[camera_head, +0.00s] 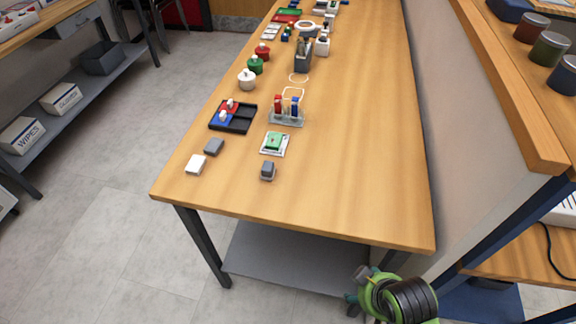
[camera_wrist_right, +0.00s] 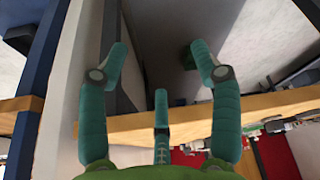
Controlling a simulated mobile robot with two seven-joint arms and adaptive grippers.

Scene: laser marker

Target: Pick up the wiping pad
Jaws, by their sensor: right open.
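Several small pads or blocks lie near the front end of the long wooden table (camera_head: 350,190): a white pad (camera_head: 196,164), a flat grey pad (camera_head: 214,146) just behind it, and a dark grey block (camera_head: 268,171) to their right. Which of these is the wiping pad I cannot tell for sure. My right gripper (camera_head: 357,286) is beyond the table's front edge at lower right, well apart from the pads. In the right wrist view its teal fingers (camera_wrist_right: 160,75) are spread open with nothing between them. My left gripper is out of view.
A tray with red and blue compartments (camera_head: 240,124), a green-topped piece on a white plate (camera_head: 274,143) and a small rack (camera_head: 286,118) stand behind the pads. The table's right front area is clear. A partition wall (camera_head: 470,100) runs along its right side.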

